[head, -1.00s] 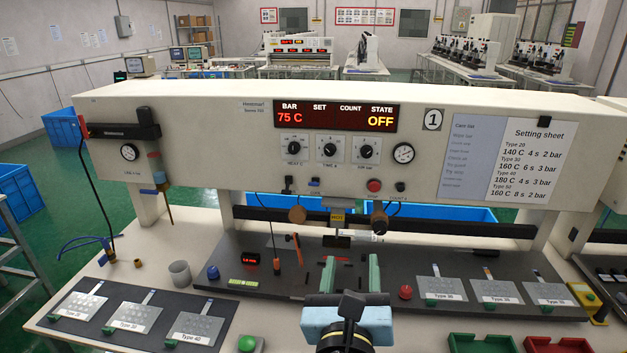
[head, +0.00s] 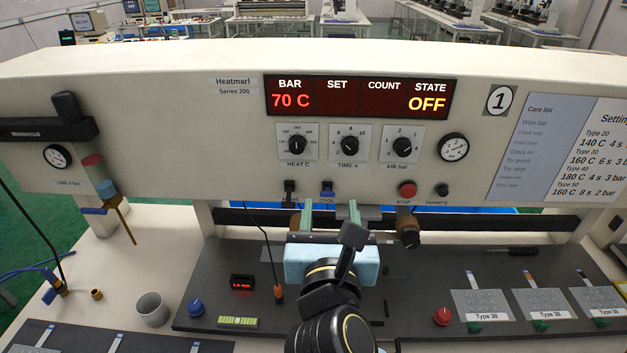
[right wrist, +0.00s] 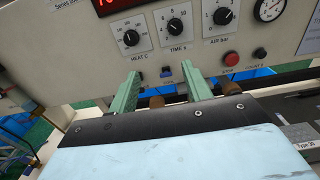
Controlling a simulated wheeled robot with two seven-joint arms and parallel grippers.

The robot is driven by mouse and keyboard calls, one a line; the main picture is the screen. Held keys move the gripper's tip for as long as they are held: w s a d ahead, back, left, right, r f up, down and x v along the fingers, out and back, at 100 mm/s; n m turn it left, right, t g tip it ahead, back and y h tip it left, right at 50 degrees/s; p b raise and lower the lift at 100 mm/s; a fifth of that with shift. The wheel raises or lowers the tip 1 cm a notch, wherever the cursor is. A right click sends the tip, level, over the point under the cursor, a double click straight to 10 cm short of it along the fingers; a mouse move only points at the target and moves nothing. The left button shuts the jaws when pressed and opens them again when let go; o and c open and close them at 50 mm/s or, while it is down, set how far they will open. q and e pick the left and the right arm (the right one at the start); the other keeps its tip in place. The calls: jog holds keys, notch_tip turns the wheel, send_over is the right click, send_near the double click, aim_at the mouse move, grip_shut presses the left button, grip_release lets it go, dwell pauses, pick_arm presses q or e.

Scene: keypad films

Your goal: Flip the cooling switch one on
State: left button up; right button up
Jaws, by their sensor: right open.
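The cooling switch (head: 327,188), a small blue lever marked COOL, sits on the lower edge of the cream panel; its exact position is too small to tell. It also shows in the right wrist view (right wrist: 167,72), between the fingertips in the picture. My right gripper (head: 330,208), with two green fingers and a pale blue body, is open and empty just below and in front of that switch. In the right wrist view its fingers (right wrist: 161,72) point toward the panel; whether they touch it cannot be told. My left gripper is not in view.
A black switch (head: 290,187) is left of the blue one; a red STOP button (head: 407,189) is to the right. Dials sit above. The display (head: 358,97) reads 70 C and OFF. Brown-capped cylinders hang below the panel. A grey cup (head: 152,309) stands at left.

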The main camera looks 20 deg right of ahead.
notch_tip(320, 180, down, 2)
jog(key=b, duration=0.7)
send_near(328, 196)
jog(key=p+x, duration=0.2)
jog(key=x, duration=0.7)
jog(key=shift+w, duration=0.25)
jog(key=shift+w+d, duration=0.3)
jog(key=shift+w, duration=0.25)
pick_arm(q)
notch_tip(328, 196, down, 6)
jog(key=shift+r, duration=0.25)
